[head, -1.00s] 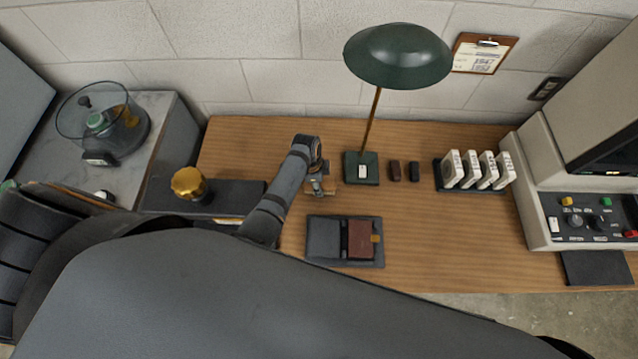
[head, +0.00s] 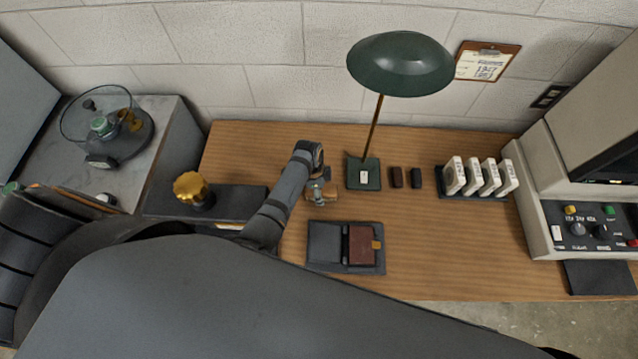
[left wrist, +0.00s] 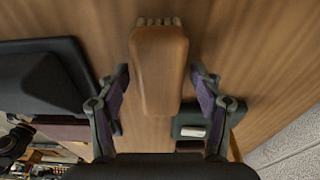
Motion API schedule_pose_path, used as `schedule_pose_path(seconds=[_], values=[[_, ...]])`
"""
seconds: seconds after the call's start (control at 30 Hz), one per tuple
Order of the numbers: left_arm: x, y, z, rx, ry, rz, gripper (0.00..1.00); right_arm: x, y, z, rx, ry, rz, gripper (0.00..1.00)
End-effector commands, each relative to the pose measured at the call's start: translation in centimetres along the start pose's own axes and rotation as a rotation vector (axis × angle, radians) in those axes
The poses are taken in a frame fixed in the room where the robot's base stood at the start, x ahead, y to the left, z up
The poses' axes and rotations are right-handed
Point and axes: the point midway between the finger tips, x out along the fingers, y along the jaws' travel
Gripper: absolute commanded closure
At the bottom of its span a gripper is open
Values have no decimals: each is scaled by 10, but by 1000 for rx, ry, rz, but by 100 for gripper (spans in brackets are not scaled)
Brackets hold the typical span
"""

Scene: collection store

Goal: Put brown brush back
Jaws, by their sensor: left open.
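The brown brush (head: 326,198) lies on the wooden table, left of the lamp foot. In the left wrist view the brush (left wrist: 159,70) is a tan wooden block with pale bristles showing at its far end. My left gripper (head: 319,190) is over it. In the left wrist view the gripper's fingers (left wrist: 160,80) are open, one on each side of the brush, with a gap on both sides. My right gripper is not in view.
A dark tray (head: 316,266) with a grey pad and a reddish-brown piece lies in front of the gripper. A green lamp (head: 364,176) stands close right, beside two small dark blocks (head: 397,177). A rack of white cards (head: 470,190) is further right. Bare table (head: 440,240) lies right of the tray.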

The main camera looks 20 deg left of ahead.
Motion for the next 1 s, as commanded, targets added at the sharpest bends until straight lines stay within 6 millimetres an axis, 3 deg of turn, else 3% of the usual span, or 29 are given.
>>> schedule_pose_path(seconds=[0.3,0.5,1.0], values=[[-73,-2,0,1,2,-6,33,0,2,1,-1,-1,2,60],[-107,-1,0,0,1,-4,33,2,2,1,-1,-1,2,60],[-116,0,0,1,0,-1,33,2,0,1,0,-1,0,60]])
